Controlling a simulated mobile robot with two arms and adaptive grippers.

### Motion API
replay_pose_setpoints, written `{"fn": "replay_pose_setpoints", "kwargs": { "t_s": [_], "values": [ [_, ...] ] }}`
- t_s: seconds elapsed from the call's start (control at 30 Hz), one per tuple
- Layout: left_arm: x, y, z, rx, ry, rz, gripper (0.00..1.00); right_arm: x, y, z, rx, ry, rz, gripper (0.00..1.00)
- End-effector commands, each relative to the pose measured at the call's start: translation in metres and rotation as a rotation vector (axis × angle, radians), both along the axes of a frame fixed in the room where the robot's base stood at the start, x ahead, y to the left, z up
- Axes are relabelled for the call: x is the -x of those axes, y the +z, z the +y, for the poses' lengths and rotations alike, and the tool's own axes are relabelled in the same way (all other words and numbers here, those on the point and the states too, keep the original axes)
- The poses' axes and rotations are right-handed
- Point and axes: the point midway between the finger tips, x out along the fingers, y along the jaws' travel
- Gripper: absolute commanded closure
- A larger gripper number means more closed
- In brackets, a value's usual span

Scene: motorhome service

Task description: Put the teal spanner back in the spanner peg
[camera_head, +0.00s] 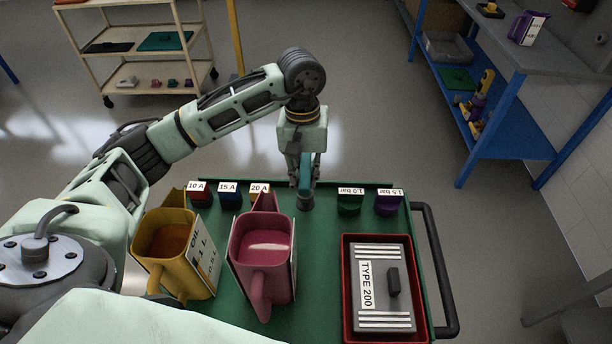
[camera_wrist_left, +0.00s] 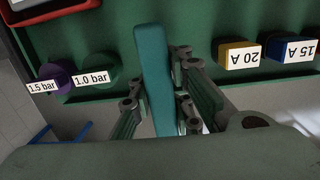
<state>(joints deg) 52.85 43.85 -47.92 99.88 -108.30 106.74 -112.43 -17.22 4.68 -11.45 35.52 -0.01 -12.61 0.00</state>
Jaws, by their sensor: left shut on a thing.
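The teal spanner (camera_wrist_left: 154,70) is between the fingers of my left gripper (camera_wrist_left: 158,108), which is shut on it. In the head view the spanner shows as a teal strip (camera_head: 305,166) at the gripper. My left gripper (camera_head: 305,188) points down over the far edge of the green cart top (camera_head: 330,225), between the 20 A block and the 1.0 bar piece. I cannot make out a spanner peg; a small dark round part below the fingers is unclear. My right gripper is not in view.
On the cart are a yellow jug (camera_head: 165,240), a pink jug (camera_head: 262,260), a grey TYPE 200 case (camera_head: 383,290) in a red tray, the 20 A block (camera_head: 259,190), a green 1.0 bar piece (camera_head: 349,203) and a purple 1.5 bar piece (camera_head: 388,204).

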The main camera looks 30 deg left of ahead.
Motion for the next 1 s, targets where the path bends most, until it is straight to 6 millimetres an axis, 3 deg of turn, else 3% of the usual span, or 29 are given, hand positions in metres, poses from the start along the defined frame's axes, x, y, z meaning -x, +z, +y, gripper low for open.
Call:
{"fn": "replay_pose_setpoints", "kwargs": {
  "t_s": [1.0],
  "values": [
    [-0.0003,0.001,0.0002,0.001,0.0,-0.001,1.0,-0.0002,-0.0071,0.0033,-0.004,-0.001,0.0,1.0]
  ]
}}
